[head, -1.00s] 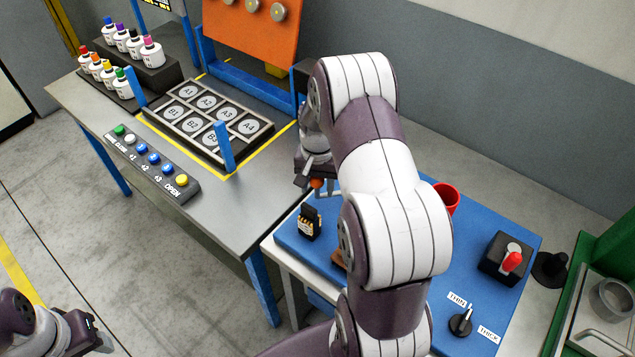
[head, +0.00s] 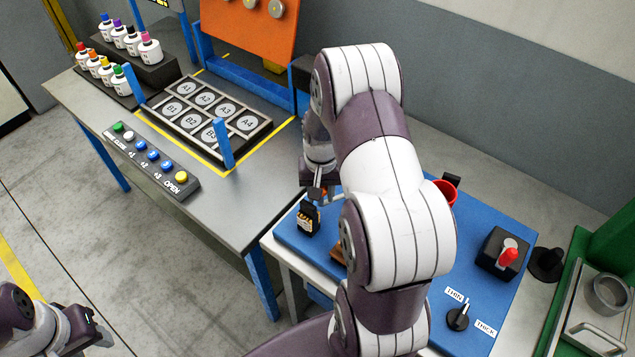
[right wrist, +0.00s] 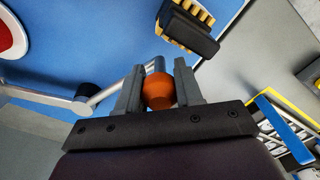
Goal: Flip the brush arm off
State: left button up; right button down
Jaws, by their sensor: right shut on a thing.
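In the head view my right gripper (head: 319,194) is at the far left corner of the blue board, just above a black block with yellowish bristles (head: 307,220). My arm hides much of the rod there. My left gripper (head: 97,334) is at the lower left, its fingers unclear.
A grey table with a button panel (head: 150,160) and bottles is at left.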

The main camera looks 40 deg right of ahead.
jog(key=shift+s+a+r+n+p, duration=0.15)
jog(key=shift+s+n+p, duration=0.45)
jog(key=shift+s+n, duration=0.9)
jog(key=shift+s+d+n+p, duration=0.2)
jog(key=shift+s+n, duration=0.25)
jog(key=shift+s, duration=0.35)
jog(key=shift+s+d+n+p, duration=0.1)
jog(key=shift+s+n+p, duration=0.25)
jog(key=shift+s, duration=0.4)
jog(key=shift+s+d+n+p, duration=0.1)
jog(key=shift+s+n, duration=0.4)
jog(key=shift+s, duration=0.3)
jog(key=c, duration=0.9)
grip_release()
jog(key=shift+o, duration=0.8)
jog(key=shift+s, duration=0.2)
notch_tip(320, 180, up, 12)
jog(key=b, duration=0.1)
jog(key=shift+r, duration=0.25)
